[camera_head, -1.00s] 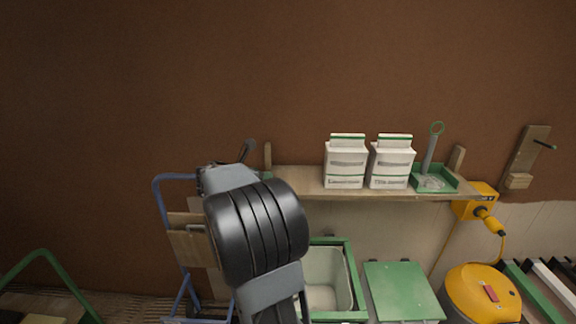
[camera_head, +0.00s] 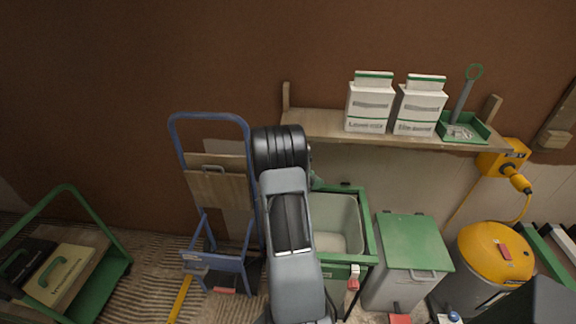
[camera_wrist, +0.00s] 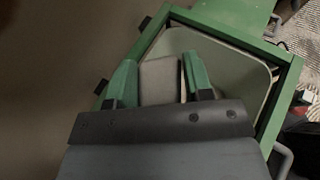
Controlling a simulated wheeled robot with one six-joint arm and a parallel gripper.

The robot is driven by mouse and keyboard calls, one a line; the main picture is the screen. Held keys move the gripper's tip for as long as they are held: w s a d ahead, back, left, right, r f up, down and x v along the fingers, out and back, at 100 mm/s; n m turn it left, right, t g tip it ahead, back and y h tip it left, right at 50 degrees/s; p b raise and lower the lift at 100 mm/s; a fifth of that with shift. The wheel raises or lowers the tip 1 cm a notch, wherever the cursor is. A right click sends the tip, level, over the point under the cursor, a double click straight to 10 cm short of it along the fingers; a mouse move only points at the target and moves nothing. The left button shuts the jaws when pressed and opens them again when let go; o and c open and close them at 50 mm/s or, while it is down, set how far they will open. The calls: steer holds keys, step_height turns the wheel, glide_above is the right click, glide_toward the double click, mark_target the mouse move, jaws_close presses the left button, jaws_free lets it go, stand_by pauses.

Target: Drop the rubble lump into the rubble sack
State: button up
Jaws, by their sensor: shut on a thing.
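In the wrist view my gripper (camera_wrist: 160,64) has green fingers and is shut on a blocky grey-beige lump (camera_wrist: 160,84), the rubble lump. The lump is held over the near-left part of an open pale container in a green frame (camera_wrist: 228,72), which looks like the rubble sack. How high the lump is above the opening I cannot tell. In the head view the open pale sack (camera_head: 338,214) stands below the shelf, just right of my arm. There my arm hides the lump and most of my gripper; only a bit of green shows beside the arm.
A shelf (camera_head: 340,132) with two white packets (camera_head: 370,106) and a green tray (camera_head: 462,130) is above the sack. A green-lidded bin (camera_head: 413,240) and a yellow-topped drum (camera_head: 494,252) stand right. A blue hand truck (camera_head: 215,262) stands left; a green-framed cart (camera_head: 100,262) is farther left.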

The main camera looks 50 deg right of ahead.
steer(key=s+d+f+m+g+y+b, duration=0.1)
steer(key=s+f+b, duration=0.4)
steer(key=f, duration=0.6)
steer(key=shift+s+d+f+m+g+y, duration=0.2)
steer(key=shift+s+d+m+g+y, duration=0.1)
steer(key=shift+s+d+m+g, duration=0.55)
steer(key=shift+w+a, duration=0.15)
steer(key=shift+w, duration=0.05)
steer(key=o, duration=1.1)
steer(key=p+v, duration=0.1)
steer(key=v, duration=1.3)
steer(key=shift+w+f, duration=0.1)
